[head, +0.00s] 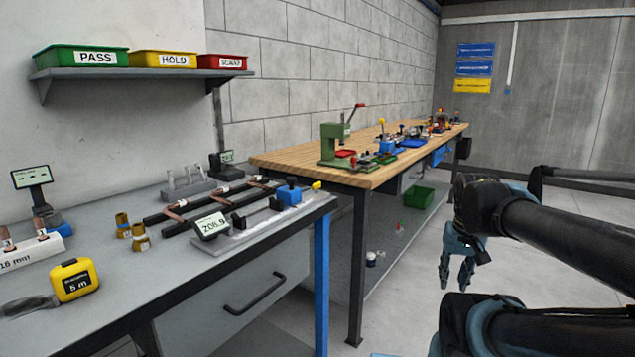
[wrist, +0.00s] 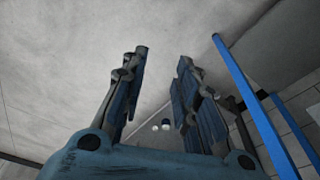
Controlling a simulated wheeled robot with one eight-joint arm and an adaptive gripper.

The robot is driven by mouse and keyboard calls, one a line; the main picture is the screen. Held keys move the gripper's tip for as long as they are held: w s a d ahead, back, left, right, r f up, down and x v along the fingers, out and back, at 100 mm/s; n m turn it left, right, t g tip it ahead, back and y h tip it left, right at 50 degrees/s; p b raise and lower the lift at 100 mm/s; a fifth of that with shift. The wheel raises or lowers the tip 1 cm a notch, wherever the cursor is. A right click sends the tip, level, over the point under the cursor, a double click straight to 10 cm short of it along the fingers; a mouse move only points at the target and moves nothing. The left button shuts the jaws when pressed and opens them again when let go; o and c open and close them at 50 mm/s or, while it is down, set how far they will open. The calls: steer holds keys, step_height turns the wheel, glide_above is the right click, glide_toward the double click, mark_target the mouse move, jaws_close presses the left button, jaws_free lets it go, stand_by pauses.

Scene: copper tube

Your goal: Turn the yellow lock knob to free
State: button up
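A small yellow knob (head: 317,186) sticks out at the right end of a blue block (head: 289,195) in the head view. The block is part of a grey measuring fixture (head: 240,238) near the right end of the grey bench. The knob is too small to tell which way it is turned. My gripper (head: 455,284) hangs fingers down over the floor, right of the bench and well apart from the knob. In the wrist view its two fingers (wrist: 163,58) are spread with nothing between them. The knob does not show in the wrist view.
A digital display (head: 211,227) stands at the fixture's left end. Copper tubes lie on black rails (head: 192,218) behind it. A yellow tape measure (head: 73,280) lies at front left. A wooden bench (head: 385,172) runs behind. The floor between gripper and bench is clear.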

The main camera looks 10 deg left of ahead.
steer(key=w+a+r+m, duration=0.1)
steer(key=w+a+r, duration=0.25)
steer(key=r, duration=0.25)
steer(key=w+a+r, duration=0.3)
steer(key=w+r, duration=0.2)
steer(key=r, duration=0.1)
step_height(320, 180, up, 20)
steer(key=m+g, duration=0.2)
steer(key=m, duration=0.1)
glide_above(317, 183)
step_height(317, 183, down, 16)
steer(key=shift+w+a+f, duration=0.1)
jaws_close()
